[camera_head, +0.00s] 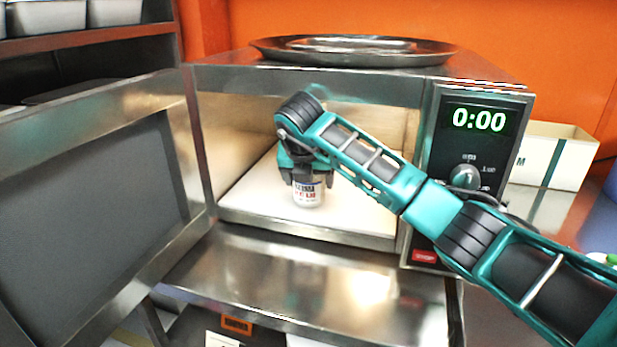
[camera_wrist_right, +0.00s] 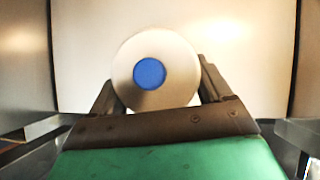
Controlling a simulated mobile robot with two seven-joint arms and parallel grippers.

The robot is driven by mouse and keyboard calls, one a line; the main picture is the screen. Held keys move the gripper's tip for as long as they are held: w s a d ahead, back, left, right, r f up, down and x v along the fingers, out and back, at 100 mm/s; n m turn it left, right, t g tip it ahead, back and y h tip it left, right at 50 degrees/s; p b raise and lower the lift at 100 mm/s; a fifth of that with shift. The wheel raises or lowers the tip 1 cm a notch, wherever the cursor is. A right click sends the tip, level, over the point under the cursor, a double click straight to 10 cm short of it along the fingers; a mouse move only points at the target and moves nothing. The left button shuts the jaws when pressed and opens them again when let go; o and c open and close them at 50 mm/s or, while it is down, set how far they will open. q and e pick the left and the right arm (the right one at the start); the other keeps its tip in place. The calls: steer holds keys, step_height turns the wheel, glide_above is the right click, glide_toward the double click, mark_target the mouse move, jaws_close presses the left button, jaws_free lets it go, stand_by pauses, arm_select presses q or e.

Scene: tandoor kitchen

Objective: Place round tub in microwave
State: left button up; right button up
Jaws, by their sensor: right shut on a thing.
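The round tub (camera_head: 308,192) is a small white cylinder with a printed label. It is inside the open microwave (camera_head: 210,140), at or just above the pale cavity floor; I cannot tell whether it touches. My right gripper (camera_head: 306,178) reaches in from the right and is shut on the tub from above. In the right wrist view the tub (camera_wrist_right: 178,58) shows its round pale top with a blue centre, between the two dark fingers (camera_wrist_right: 158,95). The microwave door (camera_head: 90,190) stands wide open to the left. My left gripper is not in view.
A round dark metal tray (camera_head: 352,50) lies on top of the microwave. The control panel (camera_head: 473,150) shows 0:00. A cream box (camera_head: 550,155) stands to the right. The steel counter (camera_head: 320,285) in front of the microwave is clear. Metal containers (camera_head: 45,17) sit on a shelf at upper left.

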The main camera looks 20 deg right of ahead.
steer(key=o, duration=1.2)
steer(key=shift+s+f, duration=0.1)
steer(key=shift+f, duration=0.05)
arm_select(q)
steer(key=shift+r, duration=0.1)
arm_select(e)
steer(key=shift+s+a+r, duration=0.15)
steer(key=shift+s+r, duration=0.1)
steer(key=shift+r, duration=0.25)
arm_select(q)
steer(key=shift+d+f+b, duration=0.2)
steer(key=shift+b, duration=0.3)
arm_select(e)
steer(key=s+a, duration=0.1)
steer(key=s, duration=0.2)
steer(key=s+a, duration=0.2)
steer(key=s, duration=0.2)
steer(key=s+a, duration=0.2)
steer(key=s, duration=0.2)
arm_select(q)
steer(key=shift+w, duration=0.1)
arm_select(e)
steer(key=shift+a, duration=0.1)
